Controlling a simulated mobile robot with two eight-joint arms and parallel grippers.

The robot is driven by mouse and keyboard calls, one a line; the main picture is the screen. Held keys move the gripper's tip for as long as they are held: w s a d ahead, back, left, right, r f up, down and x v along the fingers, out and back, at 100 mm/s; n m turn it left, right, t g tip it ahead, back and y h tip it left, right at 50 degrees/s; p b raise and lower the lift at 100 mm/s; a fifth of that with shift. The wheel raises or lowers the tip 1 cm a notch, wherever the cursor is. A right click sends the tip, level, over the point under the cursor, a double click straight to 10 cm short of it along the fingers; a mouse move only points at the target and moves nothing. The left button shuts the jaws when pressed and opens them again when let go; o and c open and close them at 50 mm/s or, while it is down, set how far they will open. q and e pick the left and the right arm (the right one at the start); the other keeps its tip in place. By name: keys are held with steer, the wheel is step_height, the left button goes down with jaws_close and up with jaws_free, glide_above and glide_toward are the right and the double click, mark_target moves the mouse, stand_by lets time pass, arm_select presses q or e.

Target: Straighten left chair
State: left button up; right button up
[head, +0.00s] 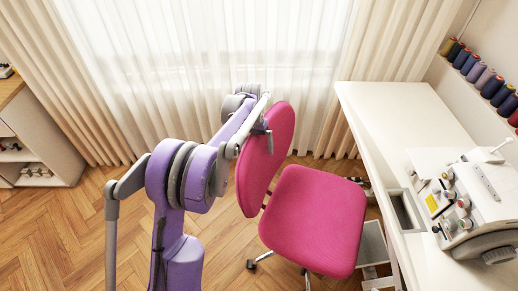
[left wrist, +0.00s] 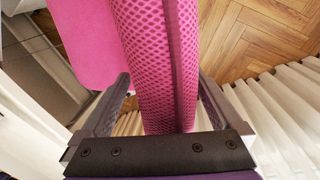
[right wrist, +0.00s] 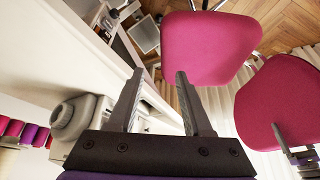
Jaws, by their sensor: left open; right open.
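The pink chair stands beside the white table, with its seat (head: 315,222) to the right of its backrest (head: 280,135) in the head view. The seat is turned at an angle to the table edge. My left gripper (head: 262,127) is at the upper backrest. In the left wrist view the backrest edge (left wrist: 158,60) runs between its open fingers (left wrist: 165,95); contact cannot be told. The right wrist view shows the seat (right wrist: 208,45) and backrest (right wrist: 270,105). My right gripper (right wrist: 160,85) is open and empty near the table edge, out of the head view.
The white table (head: 385,120) holds a sewing machine (head: 475,205) at the right. Thread spools (head: 480,73) line the wall behind it. A metal pedal or frame (head: 372,245) is beneath the table. Curtains (head: 200,60) hang behind the chair. A cabinet (head: 40,145) stands left; the wooden floor between is clear.

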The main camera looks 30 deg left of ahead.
arm_select(q)
steer(key=shift+d+f, duration=0.1)
steer(key=shift+f, duration=0.5)
jaws_close()
steer(key=shift+s, duration=0.1)
